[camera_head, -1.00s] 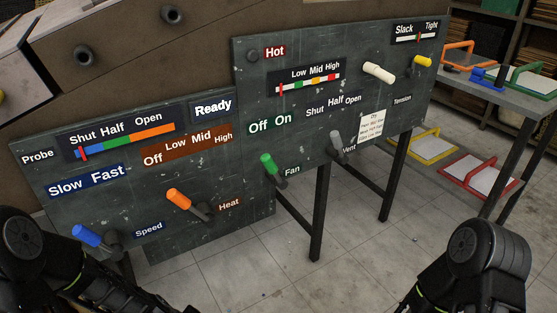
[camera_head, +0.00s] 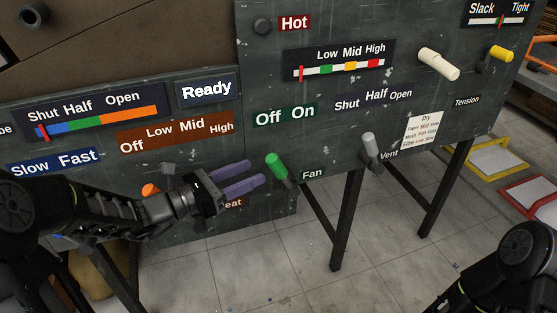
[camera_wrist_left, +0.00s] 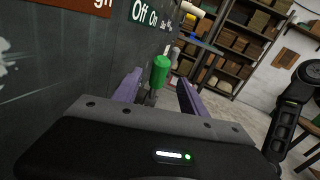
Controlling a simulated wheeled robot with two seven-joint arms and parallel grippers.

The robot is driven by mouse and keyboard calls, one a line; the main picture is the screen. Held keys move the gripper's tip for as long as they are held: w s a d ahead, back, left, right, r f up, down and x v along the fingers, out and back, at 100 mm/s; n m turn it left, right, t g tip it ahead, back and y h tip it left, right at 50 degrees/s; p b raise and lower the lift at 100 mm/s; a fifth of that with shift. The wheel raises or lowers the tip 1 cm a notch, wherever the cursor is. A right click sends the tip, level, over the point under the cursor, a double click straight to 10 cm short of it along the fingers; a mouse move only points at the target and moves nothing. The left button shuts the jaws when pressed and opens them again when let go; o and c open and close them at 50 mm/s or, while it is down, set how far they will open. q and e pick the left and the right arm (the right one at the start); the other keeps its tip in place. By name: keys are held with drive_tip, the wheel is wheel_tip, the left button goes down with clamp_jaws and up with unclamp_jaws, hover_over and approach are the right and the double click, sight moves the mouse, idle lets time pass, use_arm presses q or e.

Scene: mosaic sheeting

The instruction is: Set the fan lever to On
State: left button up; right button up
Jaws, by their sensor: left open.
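The fan lever has a green handle (camera_head: 275,166) on a dark stem and sits on the panel beside the "Fan" label (camera_head: 312,175). It tilts up and left, below the "Off On" plate (camera_head: 285,115), toward the "Off" side. My left gripper (camera_head: 255,172) is open, its two purple fingers pointing right, just left of the handle. In the left wrist view the green handle (camera_wrist_left: 160,72) shows between the two open fingers (camera_wrist_left: 160,88), near their tips; I cannot tell whether they touch it. My right gripper is not in view.
The orange heat lever (camera_head: 150,190) is partly hidden behind my left arm. The grey vent lever (camera_head: 369,146) stands to the right of the fan lever. A white lever (camera_head: 438,63) and a yellow lever (camera_head: 501,54) are higher at right. The "Ready" sign (camera_head: 207,90) is lit.

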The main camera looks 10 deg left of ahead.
sight(275, 163)
use_arm(q)
drive_tip(key=shift+d+f, duration=0.1)
drive_tip(key=shift+b+x, duration=0.4)
drive_tip(key=shift+x, duration=3.6)
clamp_jaws()
